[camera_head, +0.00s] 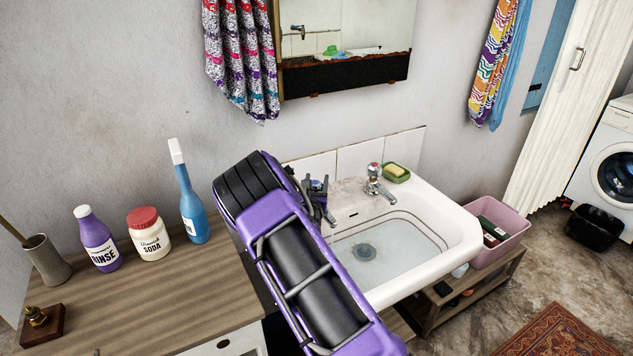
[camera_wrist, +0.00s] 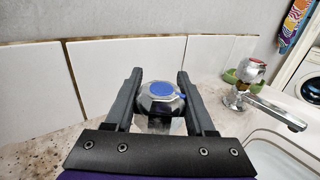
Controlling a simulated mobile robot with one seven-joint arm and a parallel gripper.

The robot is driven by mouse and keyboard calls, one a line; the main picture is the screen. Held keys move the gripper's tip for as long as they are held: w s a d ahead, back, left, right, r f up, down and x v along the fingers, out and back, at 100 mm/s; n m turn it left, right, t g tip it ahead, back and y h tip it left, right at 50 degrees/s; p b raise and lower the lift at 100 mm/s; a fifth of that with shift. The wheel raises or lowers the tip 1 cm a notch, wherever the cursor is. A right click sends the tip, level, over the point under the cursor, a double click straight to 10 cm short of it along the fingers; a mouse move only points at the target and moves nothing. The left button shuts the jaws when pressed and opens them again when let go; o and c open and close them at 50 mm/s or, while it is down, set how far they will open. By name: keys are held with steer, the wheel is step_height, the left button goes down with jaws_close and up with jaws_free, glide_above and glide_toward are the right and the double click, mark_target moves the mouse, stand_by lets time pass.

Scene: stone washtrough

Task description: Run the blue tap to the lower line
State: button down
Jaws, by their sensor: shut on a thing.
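The blue tap (camera_head: 317,184) stands at the back left of the white basin (camera_head: 462,240). In the wrist view its clear faceted knob has a blue cap (camera_wrist: 161,90). My gripper (camera_wrist: 160,76) has one finger on each side of this knob and is shut on it. Thin dark lines run around the basin's inner wall. The drain (camera_head: 365,252) shows at the bottom.
The red-capped tap (camera_head: 374,180) and a green soap dish (camera_head: 396,173) are right of the blue tap. A pink bin (camera_head: 510,225) is right of the basin.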

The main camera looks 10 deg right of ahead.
steer(key=shift+m+h, duration=0.3)
steer(key=shift+h, duration=0.2)
steer(key=m+g+h+b, duration=0.1)
steer(key=h, duration=0.1)
steer(key=m+g+h+b, duration=0.1)
steer(key=m+h, duration=0.1)
steer(key=shift+s+d+f+b, duration=0.15)
steer(key=shift+s+d+b, duration=0.05)
steer(key=shift+d+b, duration=0.15)
steer(key=shift+s+d+m+g+h+b, duration=0.15)
steer(key=shift+m+g+h+b, duration=0.25)
steer(key=shift+m+g+h, duration=0.4)
steer(key=shift+s+d+m+g+h+b, duration=0.15)
steer(key=shift+m+g+h+b, duration=0.35)
steer(key=shift+g+h, duration=0.4)
steer(key=shift+c, duration=1.2)
jaws_free()
steer(key=p+v, duration=0.1)
steer(key=v, duration=1.6)
steer(key=shift+a, duration=0.25)
